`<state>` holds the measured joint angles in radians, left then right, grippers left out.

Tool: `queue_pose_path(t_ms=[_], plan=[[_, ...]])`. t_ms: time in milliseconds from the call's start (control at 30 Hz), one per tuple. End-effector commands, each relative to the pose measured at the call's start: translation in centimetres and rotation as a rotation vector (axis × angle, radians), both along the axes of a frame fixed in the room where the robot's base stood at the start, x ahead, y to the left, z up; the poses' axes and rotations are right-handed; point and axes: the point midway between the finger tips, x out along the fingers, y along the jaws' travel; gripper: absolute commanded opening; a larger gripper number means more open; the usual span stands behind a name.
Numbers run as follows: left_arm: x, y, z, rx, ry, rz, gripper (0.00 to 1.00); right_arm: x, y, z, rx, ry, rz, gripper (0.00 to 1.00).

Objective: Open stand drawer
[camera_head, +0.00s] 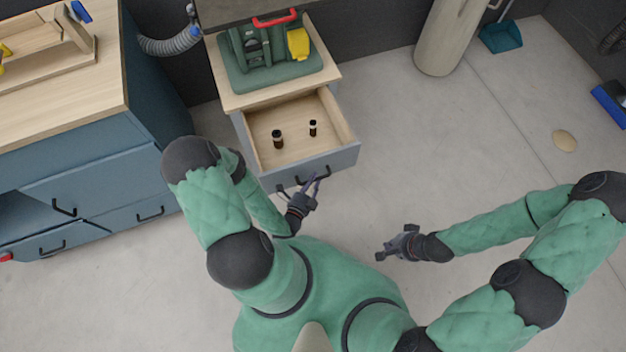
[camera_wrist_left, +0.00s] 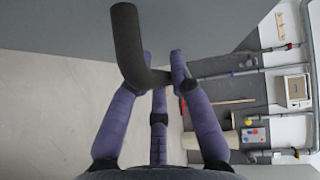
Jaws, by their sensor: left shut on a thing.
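The stand (camera_head: 276,97) has a wooden top, and its drawer (camera_head: 333,155) is pulled out, with two small dark bottles (camera_head: 277,139) (camera_head: 313,128) standing inside. The drawer's dark handle (camera_head: 313,178) is on its grey front. My left gripper (camera_head: 308,187) is at this handle, shut on it. In the left wrist view the fingers (camera_wrist_left: 160,85) close around the dark bent handle (camera_wrist_left: 135,50). My right gripper (camera_head: 385,251) is empty, apart from the stand over the floor; its finger opening is too small to tell.
A beige cylinder (camera_head: 447,38) stands at the back. Floor to the right is mostly clear.

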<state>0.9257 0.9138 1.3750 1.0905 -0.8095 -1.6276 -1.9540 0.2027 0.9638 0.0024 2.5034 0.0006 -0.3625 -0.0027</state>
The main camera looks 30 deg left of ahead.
Motion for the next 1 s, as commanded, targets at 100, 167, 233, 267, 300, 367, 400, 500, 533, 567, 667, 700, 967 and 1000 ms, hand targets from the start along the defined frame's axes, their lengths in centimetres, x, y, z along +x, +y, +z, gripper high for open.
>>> queue_pose_path(t_ms=[100, 167, 233, 267, 300, 367, 400, 500, 533, 567, 667, 700, 967, 1000], plan=[[-0.1, -0.1, -0.1, -0.003, 0.002, 0.0, 0.0, 0.0, 0.0, 0.0, 0.0, 0.0, 0.0, 0.0], [-0.1, -0.1, -0.1, -0.003, 0.002, 0.0, 0.0, 0.0, 0.0, 0.0, 0.0, 0.0, 0.0, 0.0], [-0.1, -0.1, -0.1, -0.003, 0.002, 0.0, 0.0, 0.0, 0.0, 0.0, 0.0, 0.0, 0.0, 0.0], [-0.1, -0.1, -0.1, -0.003, 0.002, 0.0, 0.0, 0.0, 0.0, 0.0, 0.0, 0.0, 0.0, 0.0], [-0.1, 0.0, -0.1, -0.003, 0.002, 0.001, 0.0, 0.0, 0.0, 0.0, 0.0, 0.0, 0.0, 0.0], [0.0, 0.0, -0.1, -0.003, 0.002, 0.001, 0.0, 0.0, 0.0, 0.0, 0.0, 0.0, 0.0, 0.0], [0.0, 0.0, -0.1, -0.003, 0.002, 0.001, 0.0, 0.0, 0.0, 0.0, 0.0, 0.0, 0.0, 0.0], [0.0, 0.0, -0.1, -0.002, 0.002, 0.001, 0.32, 0.0, 0.0, 0.0, 0.0, 0.0, 0.0, 0.0], [0.0, 0.0, -0.1, -0.002, 0.002, 0.001, 0.32, 0.0, 0.0, 0.0, 0.0, 0.0, 0.0, 0.0], [0.0, 0.0, -0.1, -0.002, 0.001, 0.001, 0.32, 0.0, 0.0, 0.0, 0.0, 0.0, 0.0, 0.0], [0.0, 0.0, 0.0, -0.001, 0.001, 0.001, 0.32, 0.0, 0.0, 0.0, 0.0, 0.0, 0.0, 0.0], [0.0, 0.0, 0.0, -0.001, 0.0, 0.001, 0.32, 0.0, 0.0, 0.0, 0.0, 0.0, 0.0, 0.0], [-1.0, 0.1, 0.1, -0.002, 0.002, 0.004, 0.32, 0.0, 0.0, 0.0, 0.0, 0.0, 0.0, 0.0], [-1.5, 0.1, 0.1, -0.002, 0.001, 0.004, 0.32, 0.0, 0.0, 0.0, 0.0, 0.0, 0.0, 0.0]])
